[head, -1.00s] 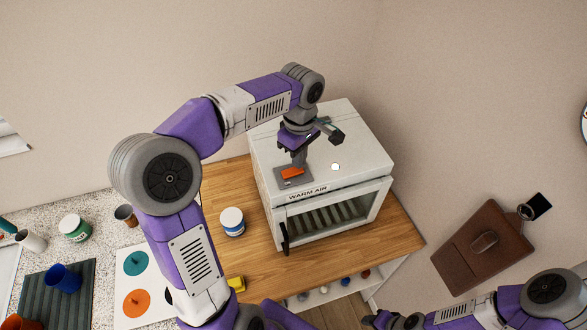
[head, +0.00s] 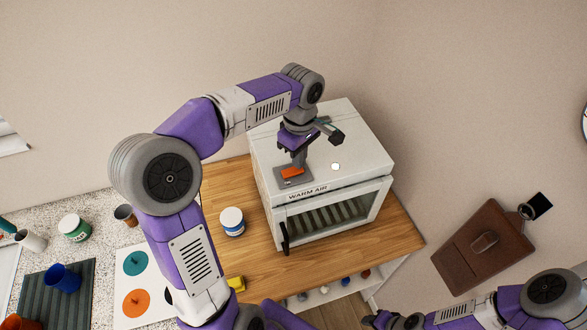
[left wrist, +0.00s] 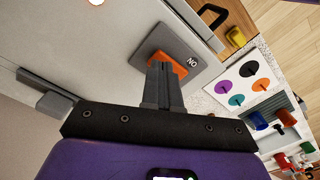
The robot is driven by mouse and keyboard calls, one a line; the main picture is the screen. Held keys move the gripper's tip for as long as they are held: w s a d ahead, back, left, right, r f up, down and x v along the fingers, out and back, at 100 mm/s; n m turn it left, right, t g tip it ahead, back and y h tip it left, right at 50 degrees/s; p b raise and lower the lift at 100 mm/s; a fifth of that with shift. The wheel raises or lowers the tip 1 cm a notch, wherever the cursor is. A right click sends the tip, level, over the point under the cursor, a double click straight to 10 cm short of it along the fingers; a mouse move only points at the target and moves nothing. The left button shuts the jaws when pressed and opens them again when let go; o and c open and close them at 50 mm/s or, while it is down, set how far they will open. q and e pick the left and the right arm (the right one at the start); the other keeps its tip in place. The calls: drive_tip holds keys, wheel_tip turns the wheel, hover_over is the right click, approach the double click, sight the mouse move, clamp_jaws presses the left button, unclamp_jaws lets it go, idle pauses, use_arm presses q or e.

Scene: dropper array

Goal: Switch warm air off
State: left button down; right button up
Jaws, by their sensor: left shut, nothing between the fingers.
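The white warm air cabinet (head: 315,150) stands on the wooden bench, marked WARM AIR on its front edge. On its top is a grey switch plate (head: 279,180) with an orange rocker (head: 291,172). In the left wrist view the plate (left wrist: 197,62) carries the word ON beside the orange rocker (left wrist: 178,64). My left gripper (head: 299,160) is shut and empty, its fingertips (left wrist: 160,72) right at the rocker and hiding part of it. Whether they touch is unclear. A small round light (head: 335,167) on the top looks white. My right gripper (head: 388,320) is partly in view at the bottom edge.
The cabinet's glazed door (head: 335,215) has a dark handle (head: 284,238) and looks closed. A white jar with a blue band (head: 232,221) stands left of it. A yellow block (head: 236,283) lies near the bench's front. A brown board (head: 484,248) hangs on the right wall.

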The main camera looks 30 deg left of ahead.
use_arm(q)
drive_tip(key=shift+f+b, duration=0.6)
drive_tip(key=shift+f, duration=0.25)
drive_tip(key=shift+r, duration=0.1)
idle(0.3)
wheel_tip(320, 180, up, 7)
drive_tip(key=p, duration=0.6)
idle(0.4)
